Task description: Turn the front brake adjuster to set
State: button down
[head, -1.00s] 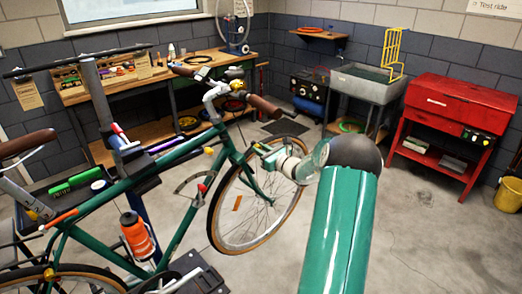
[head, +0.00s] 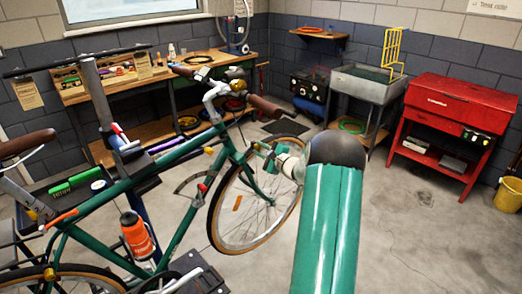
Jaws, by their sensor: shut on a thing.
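A green bicycle (head: 108,185) is held in a repair stand, its front wheel (head: 238,228) toward the middle of the room. My arm reaches from the bottom of the head view toward the top of this wheel. My gripper (head: 263,152) is at the upper right of the front wheel, beside the fork and brake area. It is small here and partly covered by my own wrist. It is shut on a small part there, which fits the front brake adjuster. The adjuster itself is too small and hidden to make out, and its setting cannot be read.
The handlebar (head: 215,92) with brown grips is just above and left of my gripper. A wooden workbench (head: 150,80) stands behind the bike.

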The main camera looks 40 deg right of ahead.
jog(key=n, duration=0.4)
jog(key=shift+n, duration=0.3)
jog(key=n, duration=1.4)
jog(key=shift+n, duration=0.3)
jog(key=n, duration=0.9)
jog(key=shift+w, duration=0.1)
jog(key=n, duration=0.5)
jog(key=shift+a+f, duration=0.15)
jog(key=shift+n, duration=1.9)
jog(key=shift+d+r, duration=0.2)
